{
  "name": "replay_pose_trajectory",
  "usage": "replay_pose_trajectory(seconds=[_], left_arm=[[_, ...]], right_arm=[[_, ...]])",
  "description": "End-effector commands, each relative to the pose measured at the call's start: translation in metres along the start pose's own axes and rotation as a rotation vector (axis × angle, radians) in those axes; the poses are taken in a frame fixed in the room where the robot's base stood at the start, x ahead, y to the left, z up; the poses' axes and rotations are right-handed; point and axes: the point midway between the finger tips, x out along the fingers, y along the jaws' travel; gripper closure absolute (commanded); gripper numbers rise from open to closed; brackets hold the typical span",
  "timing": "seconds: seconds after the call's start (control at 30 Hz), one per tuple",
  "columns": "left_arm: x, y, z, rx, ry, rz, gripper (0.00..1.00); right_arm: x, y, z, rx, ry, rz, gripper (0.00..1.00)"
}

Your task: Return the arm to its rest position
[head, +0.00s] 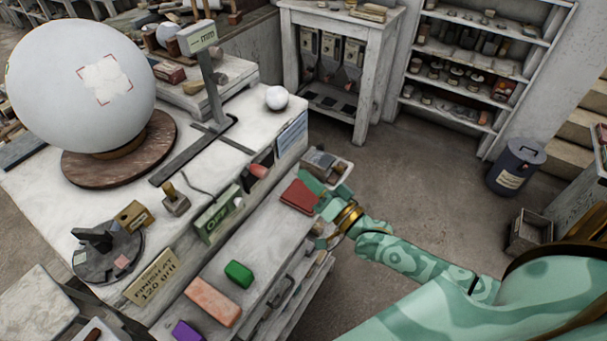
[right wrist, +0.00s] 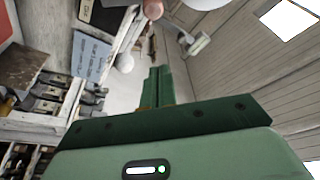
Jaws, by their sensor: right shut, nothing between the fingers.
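My right arm (head: 405,255), pale green with a gold band near the wrist, reaches in from the lower right in the head view. Its gripper (head: 312,184) is at the right end of the workbench, close beside a dark red block (head: 299,197); I cannot tell whether they touch. In the right wrist view the two green fingers (right wrist: 158,88) are together with nothing between them. My left arm and gripper do not show.
A large plaster sphere (head: 80,80) sits on a wooden turntable (head: 85,168) on the bench. A green block (head: 238,273), a salmon block (head: 213,301) and a purple block (head: 188,331) lie along the front ledge. Open floor (head: 400,180) lies right of the bench, with a bin (head: 514,167) beyond.

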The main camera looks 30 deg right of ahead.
Motion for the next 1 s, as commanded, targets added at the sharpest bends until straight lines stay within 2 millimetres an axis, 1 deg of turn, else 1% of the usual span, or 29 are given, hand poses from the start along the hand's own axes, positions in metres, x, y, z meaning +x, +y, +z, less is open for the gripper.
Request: replay_pose_trajectory(seconds=[0.1, 0.37, 0.47, 0.53, 0.57, 0.67, 0.7, 0.77, 0.8, 0.87, 0.9, 0.97, 1.0], left_arm=[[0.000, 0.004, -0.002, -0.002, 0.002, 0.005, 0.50], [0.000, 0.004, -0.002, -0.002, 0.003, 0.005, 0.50], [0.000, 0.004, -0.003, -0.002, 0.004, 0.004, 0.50], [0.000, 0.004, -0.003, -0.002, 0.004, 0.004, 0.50], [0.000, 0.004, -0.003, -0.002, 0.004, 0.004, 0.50], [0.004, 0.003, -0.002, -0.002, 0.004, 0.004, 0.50], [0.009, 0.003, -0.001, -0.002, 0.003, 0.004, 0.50], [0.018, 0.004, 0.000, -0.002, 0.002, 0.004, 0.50], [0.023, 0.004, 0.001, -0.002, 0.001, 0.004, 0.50], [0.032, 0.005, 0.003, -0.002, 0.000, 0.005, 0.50], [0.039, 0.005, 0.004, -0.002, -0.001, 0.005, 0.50], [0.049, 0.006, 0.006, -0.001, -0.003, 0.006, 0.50], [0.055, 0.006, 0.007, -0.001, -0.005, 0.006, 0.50]], right_arm=[[0.000, 0.000, 0.000, 0.000, 0.000, 0.000, 1.00], [0.000, 0.000, 0.000, 0.000, 0.000, 0.000, 1.00], [0.000, 0.002, 0.003, -0.049, -0.016, 0.009, 1.00], [-0.004, 0.018, 0.017, -0.168, -0.084, 0.054, 1.00], [-0.009, 0.030, 0.024, -0.224, -0.121, 0.083, 1.00], [-0.037, 0.087, 0.060, -0.413, -0.277, 0.210, 1.00], [-0.055, 0.114, 0.079, -0.481, -0.351, 0.266, 1.00], [-0.086, 0.152, 0.108, -0.570, -0.467, 0.343, 1.00], [-0.109, 0.175, 0.128, -0.617, -0.545, 0.389, 1.00], [-0.146, 0.205, 0.158, -0.676, -0.665, 0.450, 1.00], [-0.172, 0.223, 0.176, -0.710, -0.746, 0.486, 1.00], [-0.214, 0.245, 0.205, -0.747, -0.869, 0.533, 1.00], [-0.243, 0.257, 0.225, -0.765, -0.953, 0.559, 1.00]])
